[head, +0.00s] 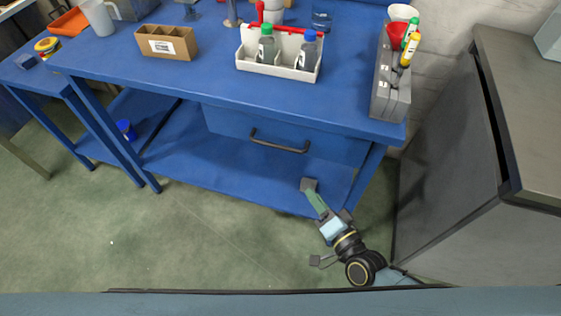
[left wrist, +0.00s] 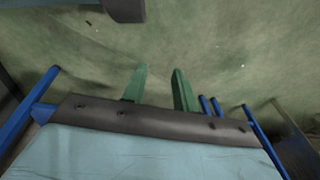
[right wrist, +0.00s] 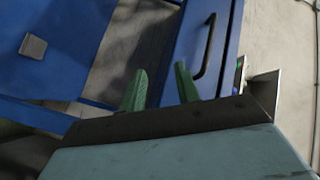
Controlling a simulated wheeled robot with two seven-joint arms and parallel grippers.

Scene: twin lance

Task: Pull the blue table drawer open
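The blue drawer (head: 225,122) sits under the right part of the blue table's top (head: 215,75) and looks shut. Its dark bar handle (head: 280,145) runs across the front. My right gripper (head: 315,198) is below and right of the handle, apart from it. In the right wrist view my right gripper (right wrist: 160,85) has its two green fingers apart with nothing between them; the handle (right wrist: 208,50) and drawer front (right wrist: 190,40) lie beyond, to the upper right. My left gripper (left wrist: 160,85) is open and empty over the green floor, outside the head view.
The table top carries a white bottle carrier (head: 280,70), a brown box (head: 166,42) and a grey holder with markers (head: 390,88). A lower shelf (head: 220,160) is under the drawer. A grey cabinet (head: 450,140) stands close on the right. The floor (head: 180,240) in front is clear.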

